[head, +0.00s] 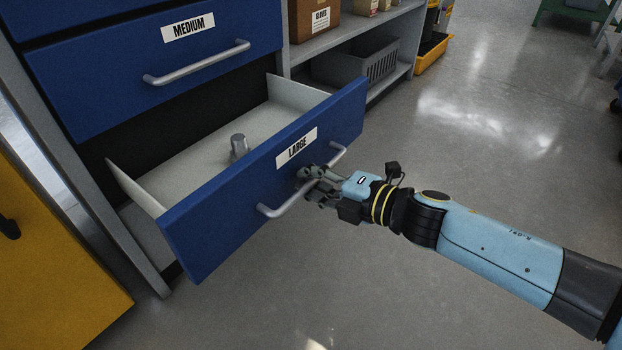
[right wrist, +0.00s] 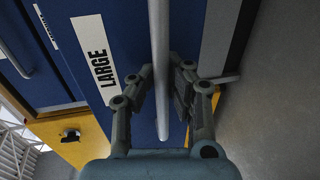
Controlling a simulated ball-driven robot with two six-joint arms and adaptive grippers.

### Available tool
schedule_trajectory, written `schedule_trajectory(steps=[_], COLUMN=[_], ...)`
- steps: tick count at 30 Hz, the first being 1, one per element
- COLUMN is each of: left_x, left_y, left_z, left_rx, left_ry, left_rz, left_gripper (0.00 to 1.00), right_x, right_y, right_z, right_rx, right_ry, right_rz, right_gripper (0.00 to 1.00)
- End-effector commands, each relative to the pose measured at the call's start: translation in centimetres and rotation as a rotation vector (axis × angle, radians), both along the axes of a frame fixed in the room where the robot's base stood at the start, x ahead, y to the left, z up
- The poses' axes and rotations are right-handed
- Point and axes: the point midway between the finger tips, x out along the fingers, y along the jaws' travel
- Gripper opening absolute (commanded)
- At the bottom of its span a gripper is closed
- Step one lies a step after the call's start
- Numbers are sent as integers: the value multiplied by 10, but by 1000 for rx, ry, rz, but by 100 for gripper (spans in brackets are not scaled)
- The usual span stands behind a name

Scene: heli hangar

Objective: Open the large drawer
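The large drawer (head: 270,185) is the lowest blue drawer, labelled LARGE, and it stands well out from the cabinet. Its pale inside shows, with a grey cylindrical object (head: 239,147) in it. My right gripper (head: 312,183) is at the middle of the drawer's grey bar handle (head: 279,208). In the right wrist view, the handle (right wrist: 160,60) runs between the two fingers (right wrist: 161,80), whose tips lie close against it on both sides. The right gripper looks shut on the handle. My left gripper is not in view.
The medium drawer (head: 160,70) above is shut. A shelf with a grey basket (head: 375,68) and a brown box (head: 312,22) stands to the right. A yellow cabinet (head: 50,265) is at the lower left. Grey floor (head: 470,120) is free in front and to the right.

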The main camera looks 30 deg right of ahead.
Motion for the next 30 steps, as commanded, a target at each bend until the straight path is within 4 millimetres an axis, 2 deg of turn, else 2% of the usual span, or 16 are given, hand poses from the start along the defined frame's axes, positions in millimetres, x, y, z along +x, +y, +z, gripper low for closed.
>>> schedule_trajectory(steps=[1, 5, 13, 16, 30], left_x=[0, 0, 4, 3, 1], left_y=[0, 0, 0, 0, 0], left_z=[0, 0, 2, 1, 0], left_rx=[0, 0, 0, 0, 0], left_ry=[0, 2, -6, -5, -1], left_rz=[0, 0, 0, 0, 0], left_gripper=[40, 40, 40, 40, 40], right_x=[0, 0, -1, -8, -88], right_y=[0, 0, 0, -2, -31], right_z=[0, -1, -1, 0, 17], right_rx=[0, 1, 1, 1, -1], right_ry=[0, 1, 3, 4, 6], right_rz=[0, 0, 0, 1, 2], right_gripper=[19, 36, 36, 36, 36])
